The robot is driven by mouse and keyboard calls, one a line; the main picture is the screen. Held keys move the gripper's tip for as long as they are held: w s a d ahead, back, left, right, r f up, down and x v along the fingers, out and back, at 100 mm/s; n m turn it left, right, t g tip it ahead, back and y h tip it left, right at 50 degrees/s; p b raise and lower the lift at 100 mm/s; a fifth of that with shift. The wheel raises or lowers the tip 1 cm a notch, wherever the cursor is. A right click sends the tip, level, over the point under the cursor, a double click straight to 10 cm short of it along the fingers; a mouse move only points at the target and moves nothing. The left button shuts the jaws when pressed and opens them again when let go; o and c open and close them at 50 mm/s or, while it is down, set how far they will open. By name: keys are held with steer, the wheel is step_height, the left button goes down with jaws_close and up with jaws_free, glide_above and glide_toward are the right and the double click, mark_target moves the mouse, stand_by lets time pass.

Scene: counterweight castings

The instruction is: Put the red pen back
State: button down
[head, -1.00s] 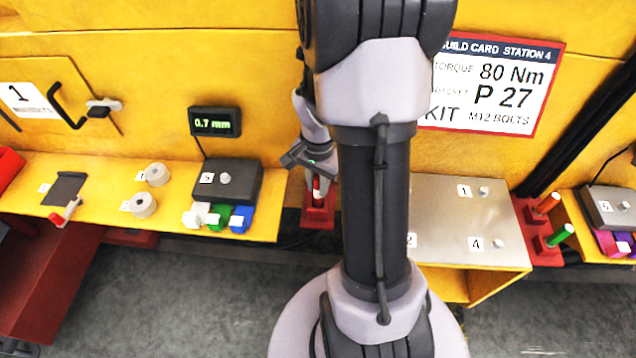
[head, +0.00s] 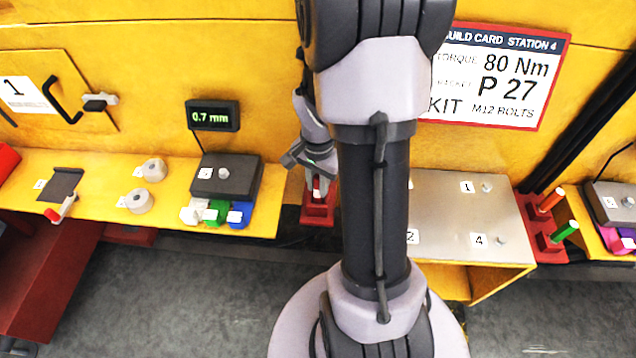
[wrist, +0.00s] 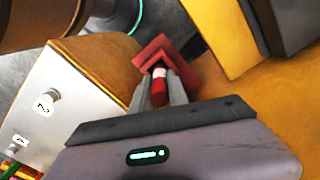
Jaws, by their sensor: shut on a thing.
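My gripper (head: 317,186) points down at the near edge of the yellow bench, left of my arm. It is shut on the red pen (wrist: 159,93), whose red body and a pale band show between the fingers in the wrist view. A red holder block (head: 318,213) is directly below the fingertips; it also shows just beyond them in the wrist view (wrist: 151,54). The pen's lower end is at the holder, but I cannot tell whether it is inside a hole. The fingers hide part of the pen.
A second red holder (head: 552,243) at right carries an orange pen (head: 551,199) and a green pen (head: 565,231). A metal plate (head: 450,205) with numbered knobs lies right of my gripper. A dark block (head: 228,180) and coloured cubes lie to the left.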

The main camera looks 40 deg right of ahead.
steer(key=shift+f+b, duration=0.3)
steer(key=shift+b, duration=0.05)
steer(key=c, duration=1.2)
jaws_free()
step_height(320, 180, up, 24)
steer(key=p, duration=1.2)
steer(key=shift+r+p, duration=0.25)
steer(key=shift+p, duration=0.15)
